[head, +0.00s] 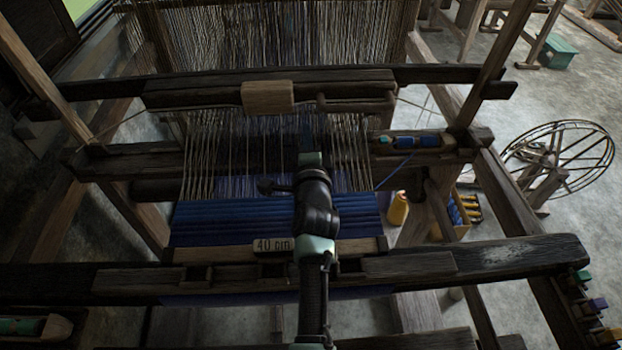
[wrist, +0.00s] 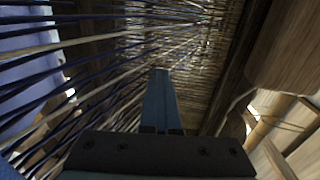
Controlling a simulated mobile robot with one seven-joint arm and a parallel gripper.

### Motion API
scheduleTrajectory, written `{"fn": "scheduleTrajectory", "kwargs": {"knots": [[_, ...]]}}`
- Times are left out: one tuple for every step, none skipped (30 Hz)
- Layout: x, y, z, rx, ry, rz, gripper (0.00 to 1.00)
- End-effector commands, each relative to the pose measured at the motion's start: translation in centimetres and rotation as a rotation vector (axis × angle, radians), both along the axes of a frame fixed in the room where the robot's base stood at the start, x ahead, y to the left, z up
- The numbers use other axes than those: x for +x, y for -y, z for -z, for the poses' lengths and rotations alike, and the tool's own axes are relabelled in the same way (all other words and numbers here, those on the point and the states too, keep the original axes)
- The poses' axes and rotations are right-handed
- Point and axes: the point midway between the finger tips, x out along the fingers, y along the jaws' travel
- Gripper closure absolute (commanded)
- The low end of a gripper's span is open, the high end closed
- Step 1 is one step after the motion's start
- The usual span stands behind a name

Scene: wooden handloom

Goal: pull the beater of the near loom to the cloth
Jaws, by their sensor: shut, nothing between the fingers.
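The near loom's beater is a dark wooden frame across the warp, with a top bar (head: 360,92) and a lower bar (head: 120,160). The blue cloth (head: 235,222) lies in front of it, with a stretch of warp between them. My gripper (head: 306,122) reaches over the cloth, its fingertips by the warp just on the near side of the top bar. In the wrist view the blue fingers (wrist: 160,95) are together and empty, with warp threads to the left. Whether they touch the beater I cannot tell.
A pale wooden block (head: 268,97) on a cord hangs at the top bar. A shuttle (head: 410,141) lies on the lower bar's right end. A strip marked 40 cm (head: 272,246) and the front beam (head: 500,256) lie nearer. A spoked wheel (head: 560,155) stands at right.

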Motion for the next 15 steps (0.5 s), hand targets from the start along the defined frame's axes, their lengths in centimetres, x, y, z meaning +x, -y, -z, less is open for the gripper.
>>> {"fn": "scheduleTrajectory", "kwargs": {"knots": [[0.4,-0.1,-1.7,0.0,0.028,0.0,1.0],[0.2,-0.1,-1.7,0.001,0.028,0.0,1.0],[-0.2,-0.1,-1.7,0.001,0.028,0.0,1.0],[-0.5,-0.2,-1.8,0.002,0.029,-0.001,1.0],[-0.9,-0.2,-1.9,0.002,0.029,-0.001,1.0],[-1.5,-0.2,-2.0,0.001,0.03,-0.002,1.0],[-1.9,-0.2,-2.1,0.0,0.03,-0.001,1.0],[-2.5,-0.1,-2.1,-0.001,0.029,0.0,1.0],[-3.3,-0.2,-2.0,-0.001,0.027,-0.001,1.0],[-3.8,-0.2,-1.9,-0.001,0.025,-0.002,1.0],[-4.4,-0.2,-1.9,0.0,0.025,-0.002,1.0],[-5.2,-0.2,-2.0,-0.001,0.024,-0.001,1.0],[-5.8,-0.1,-2.0,-0.002,0.023,-0.001,1.0],[-6.3,-0.1,-1.9,-0.002,0.022,-0.001,1.0],[-7.1,-0.2,-1.9,-0.002,0.021,-0.001,1.0]]}}
